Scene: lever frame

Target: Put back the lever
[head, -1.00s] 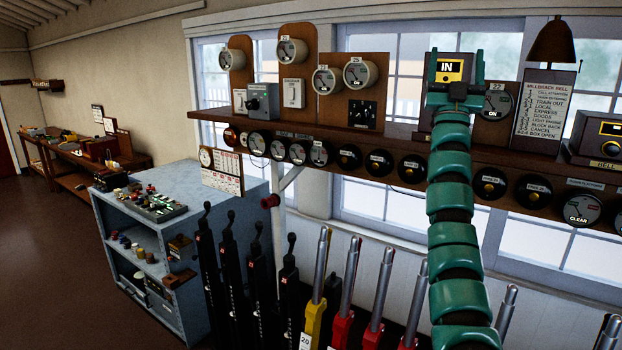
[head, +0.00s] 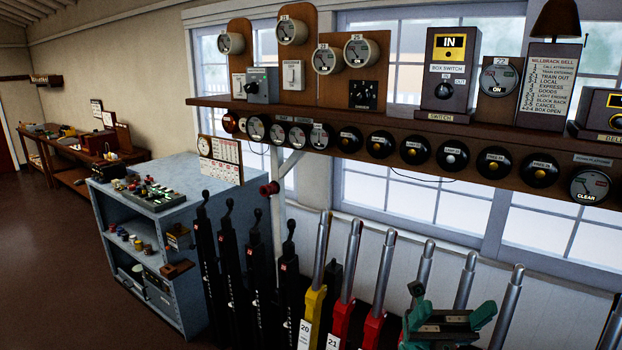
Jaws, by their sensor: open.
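A row of levers with bare metal handles stands along the bottom. They include a yellow lever (head: 315,303) with plate 20, a red lever (head: 343,312) with plate 21 and another red lever (head: 373,326). Further right, several metal handles rise, among them one behind my gripper (head: 465,280) and one to its right (head: 509,303). I cannot tell which lever the task means. My gripper (head: 450,318), teal and dark, is low at the bottom edge among these handles. Its jaws are open, one to each side. It hides the lower parts of the levers behind it, and contact cannot be told.
Several black levers (head: 231,255) stand to the left, beside a grey cabinet (head: 180,215). Above the levers runs a brown shelf (head: 400,125) with dials and a box switch (head: 450,72). Open floor (head: 50,270) lies at the far left.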

